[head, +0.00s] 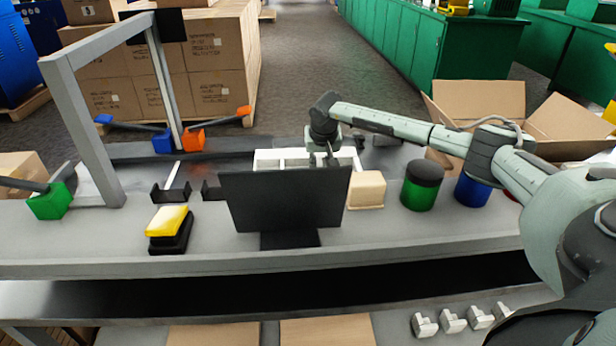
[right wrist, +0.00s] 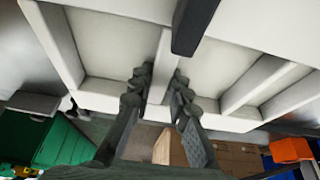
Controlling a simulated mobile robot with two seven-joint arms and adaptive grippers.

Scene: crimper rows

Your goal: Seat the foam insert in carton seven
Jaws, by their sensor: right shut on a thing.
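The white foam insert (head: 283,157) is a frame with dividers, partly hidden behind a black screen on the grey bench. In the right wrist view the white insert (right wrist: 95,38) fills the upper part, with open compartments between its walls. My right gripper (head: 325,160) reaches in from the right and is shut on a divider of the insert; the fingers (right wrist: 153,82) lie on both sides of it. Whether the insert touches the bench is hidden. An open brown carton (head: 475,100) stands behind the bench at the right; I can read no number on it. My left gripper is out of view.
The black screen (head: 285,200) stands in front of the insert. A tan block (head: 366,190), a green can (head: 420,192) and a blue can (head: 472,190) stand to its right. A yellow-black tool (head: 170,230) lies left. A grey frame (head: 80,110) rises at far left.

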